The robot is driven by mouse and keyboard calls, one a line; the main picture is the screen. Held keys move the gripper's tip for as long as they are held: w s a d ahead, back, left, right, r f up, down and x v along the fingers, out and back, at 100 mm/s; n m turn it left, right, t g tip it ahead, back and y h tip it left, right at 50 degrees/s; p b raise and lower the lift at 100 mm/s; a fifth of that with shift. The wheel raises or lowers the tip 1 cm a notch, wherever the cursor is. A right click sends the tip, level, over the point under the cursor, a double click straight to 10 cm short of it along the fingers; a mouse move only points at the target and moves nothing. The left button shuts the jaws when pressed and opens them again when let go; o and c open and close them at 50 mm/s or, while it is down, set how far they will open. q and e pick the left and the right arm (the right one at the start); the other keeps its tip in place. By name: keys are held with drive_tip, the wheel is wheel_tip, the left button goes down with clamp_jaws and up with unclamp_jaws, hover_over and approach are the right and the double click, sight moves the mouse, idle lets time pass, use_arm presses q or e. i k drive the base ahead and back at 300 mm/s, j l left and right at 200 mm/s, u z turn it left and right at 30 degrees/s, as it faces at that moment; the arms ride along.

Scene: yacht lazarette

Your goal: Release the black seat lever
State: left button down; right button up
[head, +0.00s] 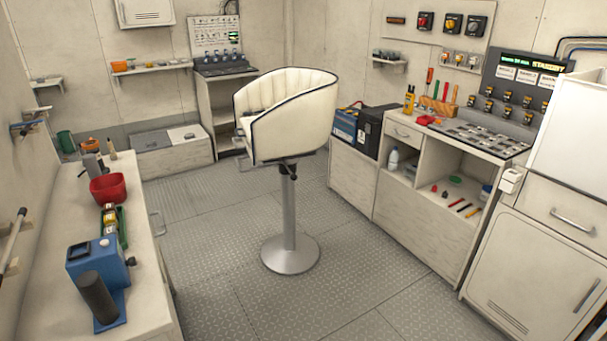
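A white padded bucket seat (290,118) with dark edge piping stands in the middle of the room. It sits on a grey metal pedestal (289,215) with a round base on the floor. A small black part (288,171), apparently the seat lever, shows just under the seat at the top of the pedestal. It is too small to tell its exact position or whether it is locked. Neither of my grippers is in view.
A left counter (60,240) holds a red bowl (108,188) and a blue device (98,262). A right counter (400,180) holds tools, a black-and-blue battery box (362,130) and a switch panel. The tread-plate floor (210,250) around the pedestal is clear.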

sight(293, 176)
drive_tip(key=i+l, duration=0.2)
drive_tip(key=i, duration=0.2)
drive_tip(key=i+l, duration=0.25)
drive_tip(key=i, duration=0.15)
drive_tip(key=i+l+z, duration=0.1)
drive_tip(key=i, duration=0.3)
drive_tip(key=i+l, duration=0.3)
drive_tip(key=i, duration=0.1)
